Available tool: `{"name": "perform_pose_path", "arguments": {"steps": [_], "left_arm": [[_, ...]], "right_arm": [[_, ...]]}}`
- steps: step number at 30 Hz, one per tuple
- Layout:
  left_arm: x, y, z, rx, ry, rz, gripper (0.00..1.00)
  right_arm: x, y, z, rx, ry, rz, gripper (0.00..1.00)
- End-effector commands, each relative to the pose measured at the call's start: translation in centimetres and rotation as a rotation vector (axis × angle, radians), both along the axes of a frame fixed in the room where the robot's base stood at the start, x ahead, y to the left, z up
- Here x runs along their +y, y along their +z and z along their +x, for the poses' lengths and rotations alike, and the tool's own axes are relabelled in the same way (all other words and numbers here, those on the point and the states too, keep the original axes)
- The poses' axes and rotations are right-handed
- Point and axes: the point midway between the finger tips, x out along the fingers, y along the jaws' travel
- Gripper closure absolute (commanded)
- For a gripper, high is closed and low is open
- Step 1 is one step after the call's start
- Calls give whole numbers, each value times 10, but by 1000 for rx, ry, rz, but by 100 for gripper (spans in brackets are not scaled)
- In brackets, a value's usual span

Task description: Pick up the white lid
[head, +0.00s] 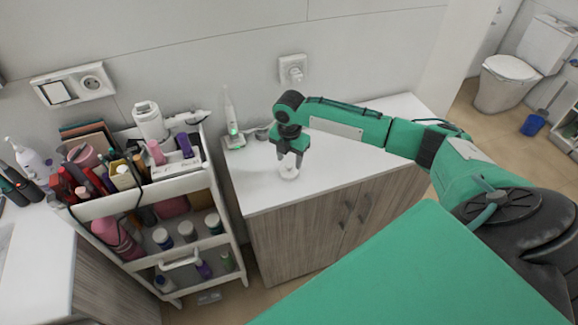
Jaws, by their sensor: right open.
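The white lid (289,174) is a small round white piece on the white countertop of the wooden cabinet, near the counter's front left part. My right gripper (289,165) points down right over the lid. Its two dark fingers are apart, one on each side of the lid's upper part. I cannot tell whether the fingers touch the lid. My left gripper is not in view.
A white cart (188,188) full of cosmetics stands left of the cabinet. An electric toothbrush on a charger (233,132) stands at the counter's back left. The countertop (335,165) right of the lid is clear. A wall socket (292,69) is behind.

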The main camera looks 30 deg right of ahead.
Motion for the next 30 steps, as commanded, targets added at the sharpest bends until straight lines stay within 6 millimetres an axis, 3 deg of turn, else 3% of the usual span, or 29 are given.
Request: {"name": "perform_pose_path", "arguments": {"steps": [1,6,13,14,21,30], "left_arm": [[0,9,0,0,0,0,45],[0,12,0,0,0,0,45],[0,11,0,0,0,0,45],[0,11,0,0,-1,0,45],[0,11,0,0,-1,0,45],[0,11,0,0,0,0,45]], "right_arm": [[2,-3,-2,4,1,1,51],[1,-23,-2,1,1,0,51],[1,-26,-1,0,1,-1,51],[1,-26,-1,0,1,-1,53],[1,-26,-1,0,1,-1,99],[1,-25,-1,-1,1,0,99]]}}
